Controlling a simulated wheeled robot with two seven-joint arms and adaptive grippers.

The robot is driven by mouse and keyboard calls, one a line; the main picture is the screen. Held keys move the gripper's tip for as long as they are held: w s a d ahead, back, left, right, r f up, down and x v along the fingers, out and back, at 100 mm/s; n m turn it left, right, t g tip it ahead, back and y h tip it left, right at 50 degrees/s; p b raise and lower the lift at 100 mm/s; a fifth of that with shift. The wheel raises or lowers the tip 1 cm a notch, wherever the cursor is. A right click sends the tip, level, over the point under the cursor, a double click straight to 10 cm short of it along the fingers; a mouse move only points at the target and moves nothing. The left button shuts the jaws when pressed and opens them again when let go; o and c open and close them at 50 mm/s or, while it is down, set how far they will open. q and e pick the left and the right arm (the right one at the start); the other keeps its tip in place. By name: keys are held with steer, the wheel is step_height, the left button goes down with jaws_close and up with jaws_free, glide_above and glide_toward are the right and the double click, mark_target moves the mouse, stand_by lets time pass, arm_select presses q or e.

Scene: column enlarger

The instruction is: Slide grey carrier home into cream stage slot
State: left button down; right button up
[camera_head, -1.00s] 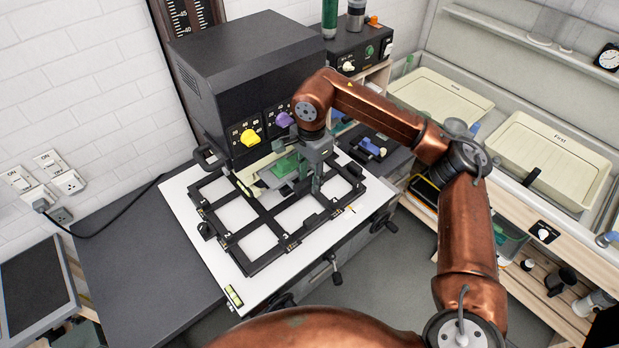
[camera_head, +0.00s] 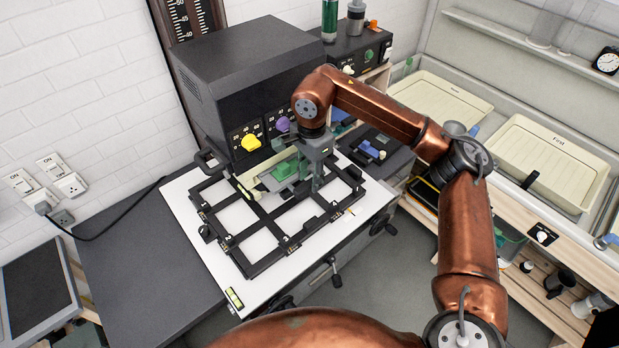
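The cream stage (camera_head: 246,188) sits at the foot of the black enlarger housing, above the black frame. A flat grey piece, which looks like the grey carrier (camera_head: 269,182), lies at the stage with a green part (camera_head: 285,170) on top. How deep it sits in the slot is too small to tell. My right gripper (camera_head: 311,180) points down just right of the green part, at the carrier's right side. Its fingers overlap the carrier in this view, so I cannot tell whether they grip it. My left gripper is not in view.
The black multi-window frame (camera_head: 240,259) lies on a white board (camera_head: 187,227) below the stage. The enlarger housing (camera_head: 246,70) with yellow and purple knobs stands close behind. A control box (camera_head: 352,52) and cream trays (camera_head: 548,158) are to the right.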

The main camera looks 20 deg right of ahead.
steer(key=shift+r+p, duration=1.3)
steer(key=shift+r, duration=1.2)
steer(key=shift+s, duration=0.1)
steer(key=shift+r, duration=0.1)
